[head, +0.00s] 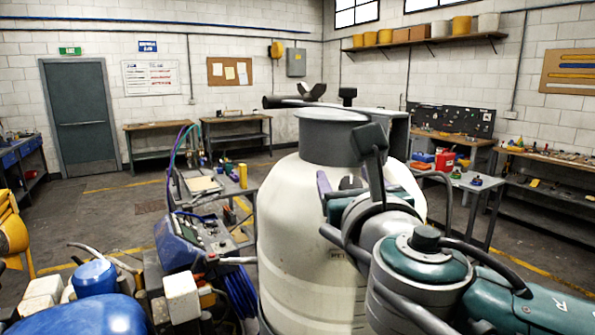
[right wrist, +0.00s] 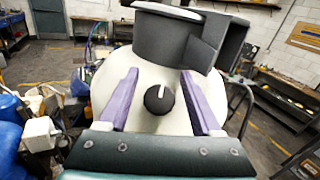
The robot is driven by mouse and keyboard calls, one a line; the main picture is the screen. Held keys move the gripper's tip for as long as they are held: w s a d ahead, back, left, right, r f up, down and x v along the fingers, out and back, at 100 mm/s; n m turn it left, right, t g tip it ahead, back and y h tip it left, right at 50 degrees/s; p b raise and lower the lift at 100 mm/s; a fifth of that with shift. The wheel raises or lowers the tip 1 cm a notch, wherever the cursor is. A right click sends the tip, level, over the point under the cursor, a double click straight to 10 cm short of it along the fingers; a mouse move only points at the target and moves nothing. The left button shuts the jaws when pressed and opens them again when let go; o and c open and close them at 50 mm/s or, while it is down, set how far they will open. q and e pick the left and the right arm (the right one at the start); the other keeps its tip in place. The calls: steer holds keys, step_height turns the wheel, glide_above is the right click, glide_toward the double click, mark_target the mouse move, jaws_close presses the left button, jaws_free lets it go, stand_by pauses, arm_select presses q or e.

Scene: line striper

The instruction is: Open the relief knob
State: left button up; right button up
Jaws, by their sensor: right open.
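The relief knob (right wrist: 158,99) is a round black knob with a white pointer line, pointing roughly up in the right wrist view. It sits on the shoulder of a cream tank (head: 295,225), below a dark grey collar (head: 328,140). My right gripper (right wrist: 158,75) is open, with its purple fingers on either side of the knob and a visible gap on both sides. In the head view my right gripper (head: 337,185) is at the tank's upper side, and its arm largely hides the knob area. My left gripper is not in view.
A blue machine with a control panel (head: 190,240) and cables stands left of the tank. Blue containers (head: 95,278) and white blocks crowd the lower left. Workbenches (head: 235,130) line the walls. Open floor (head: 110,215) lies at the back left.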

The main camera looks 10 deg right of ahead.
steer(key=shift+w, duration=0.3)
steer(key=shift+c, duration=0.4)
jaws_close()
